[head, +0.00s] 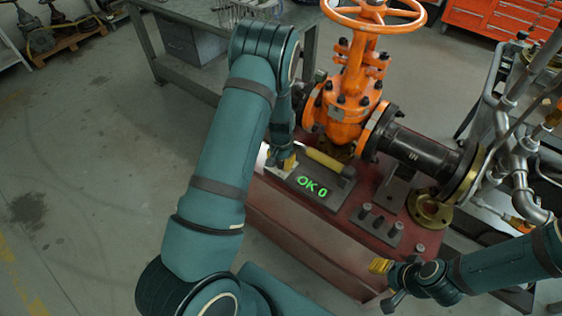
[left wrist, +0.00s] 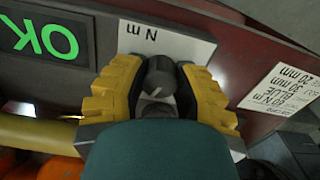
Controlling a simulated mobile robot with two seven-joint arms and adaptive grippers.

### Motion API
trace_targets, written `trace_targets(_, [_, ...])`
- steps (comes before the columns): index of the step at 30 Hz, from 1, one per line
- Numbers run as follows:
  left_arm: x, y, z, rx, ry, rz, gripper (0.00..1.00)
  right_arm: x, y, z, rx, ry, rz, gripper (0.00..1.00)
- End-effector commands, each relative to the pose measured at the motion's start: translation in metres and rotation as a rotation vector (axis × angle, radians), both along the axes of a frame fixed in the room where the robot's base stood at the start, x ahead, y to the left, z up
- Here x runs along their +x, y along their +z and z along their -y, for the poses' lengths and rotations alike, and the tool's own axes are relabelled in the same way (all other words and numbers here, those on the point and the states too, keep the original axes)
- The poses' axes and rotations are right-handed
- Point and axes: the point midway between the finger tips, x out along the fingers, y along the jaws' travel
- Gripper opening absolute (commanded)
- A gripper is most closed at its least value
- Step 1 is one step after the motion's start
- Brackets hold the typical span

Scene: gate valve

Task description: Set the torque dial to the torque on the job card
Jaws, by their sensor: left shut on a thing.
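The torque dial (left wrist: 160,78) is a dark round knob with a pale pointer mark, on a white plate marked "N m" (left wrist: 165,45). My left gripper (left wrist: 160,88) is shut on the dial, one yellow finger on each side. In the head view my left gripper (head: 284,163) hides the dial. The job card (left wrist: 285,90) is a white card at the right of the left wrist view, upside down; its lines seem to include 60 N m and BLUE. My right gripper (head: 381,267) is at the red bench's front right corner, away from the dial; its opening is unclear.
A dark panel shows green "OK 0" (head: 312,187). A yellow-handled tool (head: 325,160) lies behind it. The orange gate valve (head: 345,105) and its black pipe (head: 425,152) stand on the red bench (head: 300,232). A block with several dark pegs (head: 380,224) sits front right.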

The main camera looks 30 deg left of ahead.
Motion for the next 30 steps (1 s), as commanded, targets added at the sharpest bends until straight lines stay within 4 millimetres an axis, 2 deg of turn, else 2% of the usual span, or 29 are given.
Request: trace_targets(30, [0.000,0.000,0.000,0.001,0.925,-0.001,0.00,-0.004,0.023,-0.001,0.003,0.002,-0.011,0.47])
